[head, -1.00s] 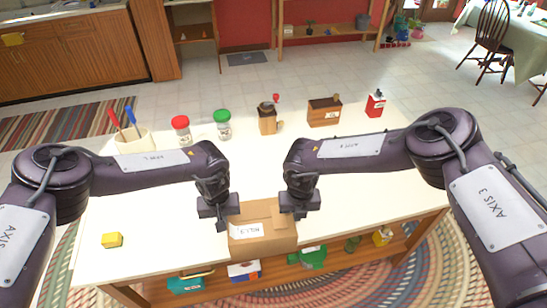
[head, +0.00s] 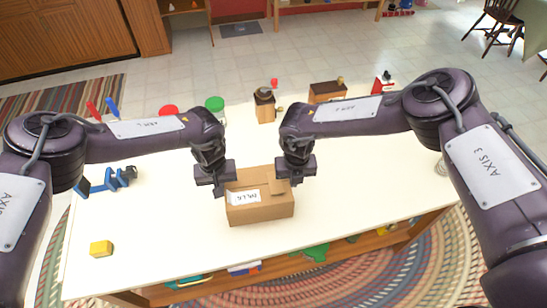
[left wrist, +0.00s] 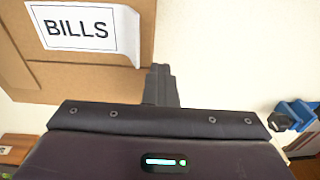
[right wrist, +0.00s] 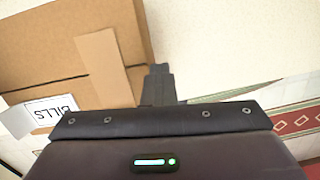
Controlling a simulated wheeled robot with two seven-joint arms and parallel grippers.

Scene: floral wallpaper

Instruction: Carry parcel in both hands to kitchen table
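The parcel (head: 262,212) is a brown cardboard box with a white label, between my two grippers over the white worktop (head: 370,180). The label reads BILLS in the left wrist view (left wrist: 80,30). My left gripper (head: 216,188) is at its left side and my right gripper (head: 295,180) at its right side. In each wrist view the fingers look closed together, right against the parcel's edge, with nothing seen between them. I cannot tell whether the parcel's underside touches the worktop. A table with a pale green cloth (head: 537,42) is partly visible at the far right; most is cut off.
A yellow block (head: 101,248) and a blue object (head: 110,180) lie left on the worktop. Red-lidded (head: 168,110) and green-lidded (head: 214,103) jars, wooden containers (head: 327,92) and a red box (head: 382,82) stand along the back. A dark chair (head: 490,18) stands far right; the tiled floor between is open.

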